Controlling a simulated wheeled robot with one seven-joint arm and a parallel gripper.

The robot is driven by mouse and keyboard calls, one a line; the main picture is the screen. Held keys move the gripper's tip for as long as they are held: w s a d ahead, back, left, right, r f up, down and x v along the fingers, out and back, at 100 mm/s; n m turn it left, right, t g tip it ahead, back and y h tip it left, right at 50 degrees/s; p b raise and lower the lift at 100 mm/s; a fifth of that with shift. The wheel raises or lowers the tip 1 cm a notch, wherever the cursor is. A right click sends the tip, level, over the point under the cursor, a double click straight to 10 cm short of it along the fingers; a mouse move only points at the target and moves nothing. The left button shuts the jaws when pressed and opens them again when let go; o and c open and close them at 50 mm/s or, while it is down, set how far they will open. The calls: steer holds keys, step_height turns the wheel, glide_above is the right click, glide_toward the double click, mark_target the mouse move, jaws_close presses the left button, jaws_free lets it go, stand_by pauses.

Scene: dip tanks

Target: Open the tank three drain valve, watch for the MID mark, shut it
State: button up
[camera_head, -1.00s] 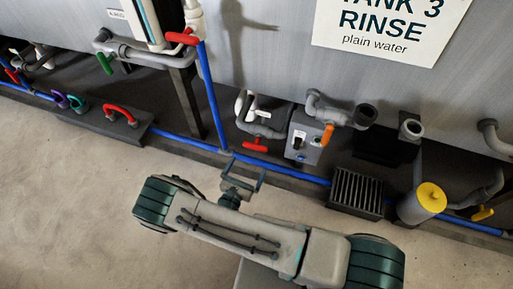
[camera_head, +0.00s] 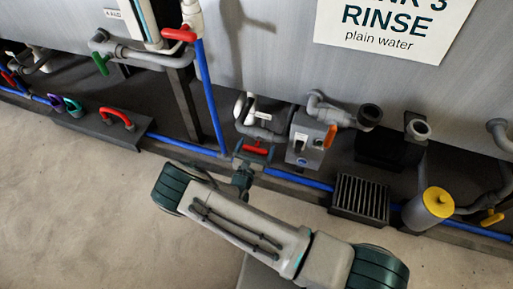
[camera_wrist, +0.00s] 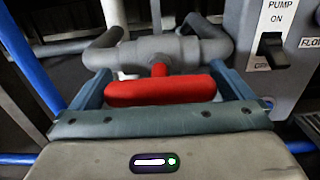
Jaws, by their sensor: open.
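The red valve handle (camera_head: 256,149) sits low under the tank three wall (camera_head: 285,75), on a grey pipe fitting. In the wrist view the red handle (camera_wrist: 160,92) lies crosswise on its short red stem, in front of the grey pipe (camera_wrist: 175,50). My gripper (camera_head: 253,156) is at the handle. In the wrist view my gripper (camera_wrist: 163,83) is open, with one finger beside each end of the handle. Small gaps seem to show at the ends. No level or MID mark is readable in these frames.
A grey pump box (camera_head: 308,140) stands right of the valve; its black switch (camera_wrist: 272,50) is near my right finger. A blue pipe (camera_head: 290,178) runs along the floor edge.

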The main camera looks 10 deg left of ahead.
steer(key=shift+w, duration=0.3)
steer(key=c, duration=0.7)
